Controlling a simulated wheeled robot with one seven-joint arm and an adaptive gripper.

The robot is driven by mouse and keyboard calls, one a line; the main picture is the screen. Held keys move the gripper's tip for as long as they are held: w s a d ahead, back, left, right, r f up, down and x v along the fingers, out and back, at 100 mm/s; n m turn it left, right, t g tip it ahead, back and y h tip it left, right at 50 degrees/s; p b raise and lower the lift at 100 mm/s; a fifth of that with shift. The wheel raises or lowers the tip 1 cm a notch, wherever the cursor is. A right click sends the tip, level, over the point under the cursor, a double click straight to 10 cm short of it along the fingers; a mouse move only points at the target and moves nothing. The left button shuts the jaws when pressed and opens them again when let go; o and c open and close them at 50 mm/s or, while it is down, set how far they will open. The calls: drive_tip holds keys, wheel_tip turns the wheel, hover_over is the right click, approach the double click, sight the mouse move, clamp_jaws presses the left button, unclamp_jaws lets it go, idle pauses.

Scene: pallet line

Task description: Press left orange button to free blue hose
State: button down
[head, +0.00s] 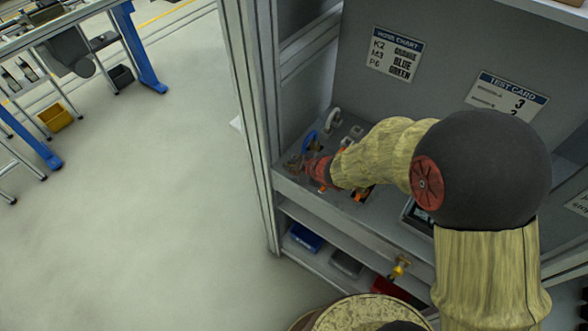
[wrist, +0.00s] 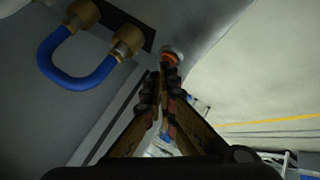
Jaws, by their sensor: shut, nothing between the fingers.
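The blue hose (wrist: 75,82) is a short U-shaped loop in the wrist view. Its two ends sit in brass couplings (wrist: 128,41) on the grey panel. An orange button (wrist: 169,57) with a pale rim lies just beyond my fingertips, near the panel edge. My gripper (wrist: 166,75) is shut and empty, its tips pointing at the button. I cannot tell whether they touch it. In the head view my gripper (head: 295,168) is low over the shelf's left end, beside the blue hose (head: 309,141). My arm hides much of the panel there.
A grey cabinet frame post (head: 254,120) stands left of my arm. A hose chart (head: 395,54) and a test card (head: 505,95) hang on the back panel. A lower shelf holds a blue bin (head: 305,237) and a grey bin (head: 346,263).

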drive_tip(key=shift+r, duration=0.5)
drive_tip(key=shift+p, duration=0.3)
wheel_tip(320, 180, up, 5)
drive_tip(key=p, duration=0.4)
drive_tip(key=shift+p, duration=0.4)
